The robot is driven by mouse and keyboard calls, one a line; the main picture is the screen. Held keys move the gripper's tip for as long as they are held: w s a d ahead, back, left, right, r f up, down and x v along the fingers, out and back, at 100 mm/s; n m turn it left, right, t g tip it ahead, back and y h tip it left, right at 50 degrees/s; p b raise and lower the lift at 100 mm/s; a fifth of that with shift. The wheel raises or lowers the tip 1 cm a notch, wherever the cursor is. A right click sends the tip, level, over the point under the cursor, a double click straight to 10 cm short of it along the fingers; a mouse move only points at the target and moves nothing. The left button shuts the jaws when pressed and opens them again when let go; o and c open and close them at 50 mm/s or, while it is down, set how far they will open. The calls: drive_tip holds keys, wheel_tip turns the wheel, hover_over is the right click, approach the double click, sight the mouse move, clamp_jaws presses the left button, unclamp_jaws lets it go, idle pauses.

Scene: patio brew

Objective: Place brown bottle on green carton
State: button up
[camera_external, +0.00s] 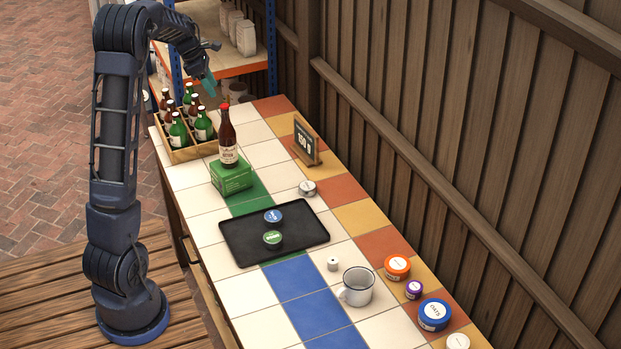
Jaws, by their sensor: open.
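The brown bottle (228,138) with a red cap and a pale label stands upright on top of the green carton (232,177). The carton sits on the tiled counter, in front of the bottle crate. My gripper (211,84) is open and empty. It is raised up and to the left of the brown bottle, over the area behind the crate, apart from the bottle. Its fingers are small and partly unclear in this view.
A wooden crate (192,152) with several green and brown bottles stands behind left. A black tray (300,242) holds a blue and a green tin. A small sign (305,144), a white mug (356,287) and several round tins stand on the counter. A wooden fence (450,150) borders the right.

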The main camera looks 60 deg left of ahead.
drive_tip(key=shift+d+r, duration=0.1)
drive_tip(key=shift+r, duration=0.05)
drive_tip(key=d+r+m, duration=0.3)
drive_tip(key=d+m, duration=0.2)
drive_tip(key=d, duration=0.5)
drive_tip(key=d+r+m, duration=0.3)
drive_tip(key=d+m, duration=0.1)
drive_tip(key=d, duration=0.6)
drive_tip(key=d+r+m, duration=0.3)
drive_tip(key=d+m, duration=0.2)
drive_tip(key=d, duration=0.5)
drive_tip(key=s+d+f+m, duration=0.1)
drive_tip(key=s+d+m, duration=0.7)
drive_tip(key=d, duration=0.3)
drive_tip(key=s+d+f+m+y, duration=0.1)
drive_tip(key=s+d+f+m, duration=0.1)
drive_tip(key=s+d+m, duration=0.7)
drive_tip(key=shift+s+d+m+y, duration=0.3)
drive_tip(key=shift+d+m, duration=0.2)
drive_tip(key=shift+d, duration=0.55)
